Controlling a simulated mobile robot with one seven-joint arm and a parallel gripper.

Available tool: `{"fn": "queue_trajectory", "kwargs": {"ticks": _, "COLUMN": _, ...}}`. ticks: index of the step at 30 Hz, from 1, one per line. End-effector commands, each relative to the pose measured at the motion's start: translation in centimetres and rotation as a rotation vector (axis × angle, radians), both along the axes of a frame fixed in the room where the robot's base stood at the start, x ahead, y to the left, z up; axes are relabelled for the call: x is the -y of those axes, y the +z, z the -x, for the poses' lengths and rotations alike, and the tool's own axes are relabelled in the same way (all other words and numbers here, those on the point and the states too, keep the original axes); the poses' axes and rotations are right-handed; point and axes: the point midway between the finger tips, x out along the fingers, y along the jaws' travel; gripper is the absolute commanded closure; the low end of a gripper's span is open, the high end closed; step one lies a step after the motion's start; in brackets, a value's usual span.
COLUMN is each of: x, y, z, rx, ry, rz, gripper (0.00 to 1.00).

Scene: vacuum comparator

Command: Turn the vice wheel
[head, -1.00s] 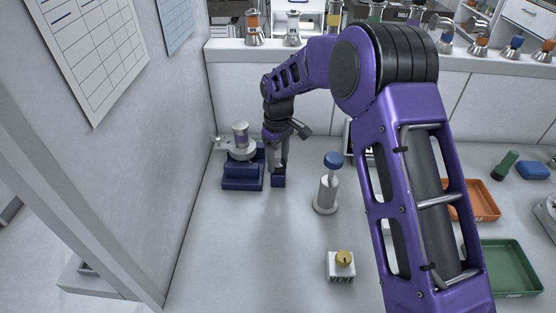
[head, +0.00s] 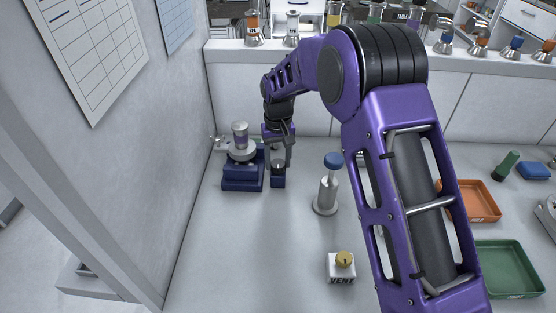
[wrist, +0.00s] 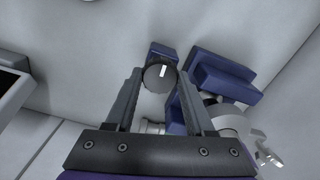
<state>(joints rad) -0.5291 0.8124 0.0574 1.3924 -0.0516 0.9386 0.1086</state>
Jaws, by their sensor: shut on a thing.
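The vice wheel (wrist: 158,78) is a dark grey disc with a white mark on its face, between my two fingers in the wrist view. My gripper (wrist: 160,82) is shut on it, one finger on each side. In the head view my gripper (head: 278,163) points down at the wheel (head: 278,168), which is partly hidden by the fingers. The vice (head: 242,183) is dark blue and stands just left of my gripper. A metal cylinder with a purple band (head: 240,137) stands upright over the vice.
A pale post with a blue knob (head: 328,190) stands right of my gripper. A white VENT block with a brass knob (head: 341,267) is nearer. Orange (head: 483,203) and green (head: 510,268) trays lie at the right. The wall (head: 165,170) is close on the left.

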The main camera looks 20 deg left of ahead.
Motion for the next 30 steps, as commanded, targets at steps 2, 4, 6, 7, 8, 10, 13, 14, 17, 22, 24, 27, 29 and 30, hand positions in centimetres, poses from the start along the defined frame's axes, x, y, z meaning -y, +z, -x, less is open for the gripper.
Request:
{"fn": "queue_trajectory", "kwargs": {"ticks": 2, "x": -0.04, "y": 0.1, "z": -0.03, "rx": 0.002, "ry": -0.006, "rz": -0.001, "gripper": 1.0}}
{"fn": "queue_trajectory", "kwargs": {"ticks": 4, "x": -0.04, "y": 0.1, "z": -0.03, "rx": 0.001, "ry": -0.008, "rz": -0.002, "gripper": 1.0}}
{"fn": "queue_trajectory", "kwargs": {"ticks": 6, "x": -0.05, "y": 0.11, "z": -0.04, "rx": 0.001, "ry": -0.008, "rz": -0.002, "gripper": 1.0}}
{"fn": "queue_trajectory", "kwargs": {"ticks": 7, "x": -0.05, "y": 0.11, "z": -0.04, "rx": 0.001, "ry": -0.008, "rz": -0.002, "gripper": 1.0}}
{"fn": "queue_trajectory", "kwargs": {"ticks": 8, "x": -0.05, "y": 0.11, "z": -0.04, "rx": 0.002, "ry": -0.008, "rz": -0.001, "gripper": 1.0}}
{"fn": "queue_trajectory", "kwargs": {"ticks": 10, "x": -0.05, "y": 0.11, "z": -0.04, "rx": 0.001, "ry": -0.008, "rz": -0.002, "gripper": 1.0}}
{"fn": "queue_trajectory", "kwargs": {"ticks": 13, "x": -0.05, "y": 0.11, "z": -0.04, "rx": 0.002, "ry": -0.007, "rz": -0.001, "gripper": 0.44}}
{"fn": "queue_trajectory", "kwargs": {"ticks": 14, "x": -0.05, "y": 0.11, "z": -0.04, "rx": 0.002, "ry": -0.007, "rz": -0.001, "gripper": 0.39}}
{"fn": "queue_trajectory", "kwargs": {"ticks": 17, "x": -0.04, "y": 0.1, "z": -0.03, "rx": 0.002, "ry": -0.007, "rz": -0.001, "gripper": 0.21}}
{"fn": "queue_trajectory", "kwargs": {"ticks": 22, "x": -0.02, "y": 0.05, "z": -0.02, "rx": 0.001, "ry": -0.007, "rz": 0.0, "gripper": 0.16}}
{"fn": "queue_trajectory", "kwargs": {"ticks": 24, "x": -0.02, "y": 0.04, "z": -0.01, "rx": 0.001, "ry": -0.007, "rz": 0.0, "gripper": 0.16}}
{"fn": "queue_trajectory", "kwargs": {"ticks": 27, "x": -0.02, "y": 0.18, "z": -0.02, "rx": 0.001, "ry": -0.007, "rz": 0.0, "gripper": 0.16}}
{"fn": "queue_trajectory", "kwargs": {"ticks": 29, "x": -0.03, "y": 0.55, "z": -0.04, "rx": 0.002, "ry": -0.007, "rz": -0.001, "gripper": 0.16}}
{"fn": "queue_trajectory", "kwargs": {"ticks": 30, "x": -0.03, "y": 0.97, "z": -0.06, "rx": 0.002, "ry": -0.007, "rz": -0.001, "gripper": 0.16}}
